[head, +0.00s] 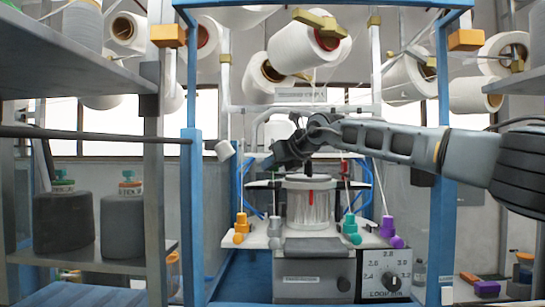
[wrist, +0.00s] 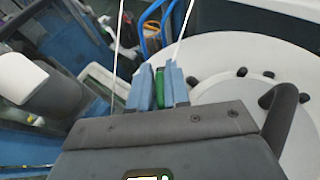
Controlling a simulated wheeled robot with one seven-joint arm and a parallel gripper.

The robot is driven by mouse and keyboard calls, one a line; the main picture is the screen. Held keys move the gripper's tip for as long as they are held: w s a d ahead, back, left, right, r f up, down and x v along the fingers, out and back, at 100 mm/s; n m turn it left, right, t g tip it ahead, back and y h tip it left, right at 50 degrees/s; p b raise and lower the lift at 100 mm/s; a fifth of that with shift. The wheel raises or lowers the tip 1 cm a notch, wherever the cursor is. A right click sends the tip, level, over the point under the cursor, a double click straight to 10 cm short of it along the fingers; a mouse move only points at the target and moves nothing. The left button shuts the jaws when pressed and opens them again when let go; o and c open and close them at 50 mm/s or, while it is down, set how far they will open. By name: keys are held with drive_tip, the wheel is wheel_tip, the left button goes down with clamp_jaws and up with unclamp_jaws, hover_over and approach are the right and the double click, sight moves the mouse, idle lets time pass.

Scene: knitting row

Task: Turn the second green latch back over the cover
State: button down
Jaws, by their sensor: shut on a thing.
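In the wrist view a small green latch (wrist: 160,82) stands between the two blue fingertips of my gripper (wrist: 158,90), which is shut on it. Much of the latch is hidden by the fingers. The round white cover (wrist: 270,52) lies just to the right, with several dark pegs and a dark curved handle (wrist: 278,108). In the head view my gripper (head: 266,163) is over the left side of the machine's clear ribbed cylinder (head: 308,208). My arm hides part of the area there, and I cannot make out the latch in that view.
Orange (head: 241,225), teal (head: 351,229) and purple (head: 388,230) levers stand on the machine's front ledge. Blue posts (head: 193,215) frame both sides. White yarn cones (head: 297,47) hang above. Thin white yarns (wrist: 183,30) run close to my fingers.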

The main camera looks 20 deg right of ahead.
drive_tip(key=shift+n+g+y, duration=0.3)
drive_tip(key=shift+n+y, duration=0.3)
drive_tip(key=c, duration=1.2)
unclamp_jaws()
drive_tip(key=shift+s, duration=0.1)
drive_tip(key=shift+b+v, duration=1.7)
drive_tip(key=shift+v, duration=2.1)
